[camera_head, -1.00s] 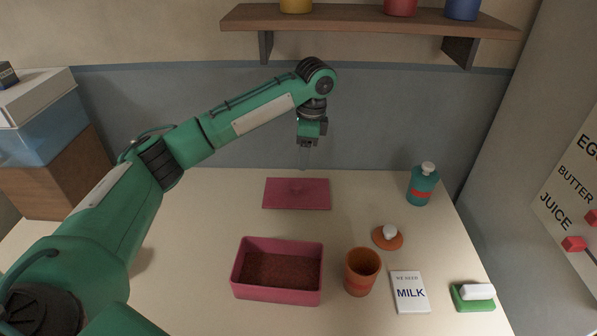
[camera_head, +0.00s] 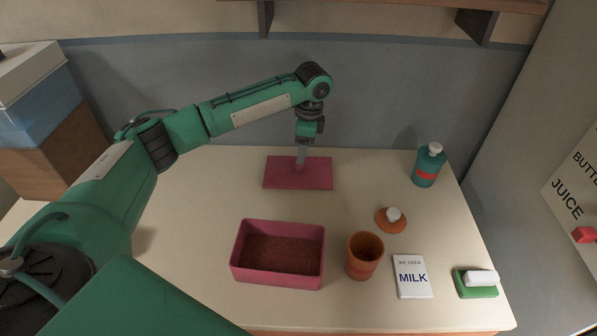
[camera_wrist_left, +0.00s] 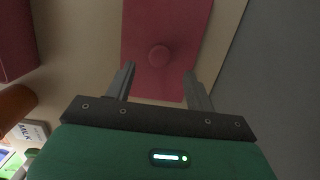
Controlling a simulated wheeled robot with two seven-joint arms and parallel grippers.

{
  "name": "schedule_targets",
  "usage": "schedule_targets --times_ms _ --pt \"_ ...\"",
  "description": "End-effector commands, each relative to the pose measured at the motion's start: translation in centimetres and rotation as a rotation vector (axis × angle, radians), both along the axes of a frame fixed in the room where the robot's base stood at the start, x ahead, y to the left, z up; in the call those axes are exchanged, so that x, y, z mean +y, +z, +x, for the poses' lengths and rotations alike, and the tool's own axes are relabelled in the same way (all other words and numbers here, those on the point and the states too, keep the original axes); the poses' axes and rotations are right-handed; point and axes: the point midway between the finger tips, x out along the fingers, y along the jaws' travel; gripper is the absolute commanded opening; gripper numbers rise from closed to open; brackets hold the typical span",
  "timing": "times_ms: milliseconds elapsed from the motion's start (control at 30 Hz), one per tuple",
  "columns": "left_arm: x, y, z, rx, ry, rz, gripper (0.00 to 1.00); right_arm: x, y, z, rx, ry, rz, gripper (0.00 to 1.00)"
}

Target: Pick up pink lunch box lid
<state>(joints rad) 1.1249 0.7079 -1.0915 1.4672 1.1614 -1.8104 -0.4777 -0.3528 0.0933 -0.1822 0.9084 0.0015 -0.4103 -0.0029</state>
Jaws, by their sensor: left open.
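The pink lunch box lid (camera_head: 316,176) lies flat on the counter near its back edge. In the left wrist view the lid (camera_wrist_left: 187,22) has a round knob (camera_wrist_left: 159,54) in its middle. My left gripper (camera_head: 301,164) points down over the lid. In the left wrist view its two fingers (camera_wrist_left: 160,76) are apart and empty, with the knob just beyond and between their tips. The pink lunch box (camera_head: 240,262) stands open in front of the lid, with a dark reddish-brown inside. My right gripper is in neither view.
An orange cup (camera_head: 364,262), a milk note (camera_head: 412,282) and a green sponge holder with a white block (camera_head: 477,290) stand front right. An orange dish with a white piece (camera_head: 379,223) and a teal bottle (camera_head: 427,168) are behind them. A shelf (camera_head: 380,5) hangs above.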

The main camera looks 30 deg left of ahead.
Motion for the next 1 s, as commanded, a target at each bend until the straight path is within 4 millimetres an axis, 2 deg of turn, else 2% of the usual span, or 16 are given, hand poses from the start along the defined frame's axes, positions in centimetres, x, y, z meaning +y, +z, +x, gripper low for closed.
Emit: schedule_targets --times_ms 200,300,600,667,900,1000 --pt "0.5 -3.0 -0.3 0.003 0.002 0.002 0.55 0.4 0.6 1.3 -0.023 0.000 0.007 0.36" --pt "0.6 -4.3 -0.4 0.003 0.001 0.001 0.55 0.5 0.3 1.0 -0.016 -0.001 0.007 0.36" --pt "0.7 -4.9 -0.4 0.000 0.001 0.001 0.55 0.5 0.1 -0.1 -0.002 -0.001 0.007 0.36" --pt "0.7 -4.9 -0.4 0.000 0.001 0.001 0.45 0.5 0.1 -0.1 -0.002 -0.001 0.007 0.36" --pt "0.6 -4.9 -0.4 0.000 0.000 0.001 0.00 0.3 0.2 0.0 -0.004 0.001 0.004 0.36" --pt "0.6 -4.9 -0.4 0.000 0.000 0.001 0.00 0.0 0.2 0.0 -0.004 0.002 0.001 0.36"
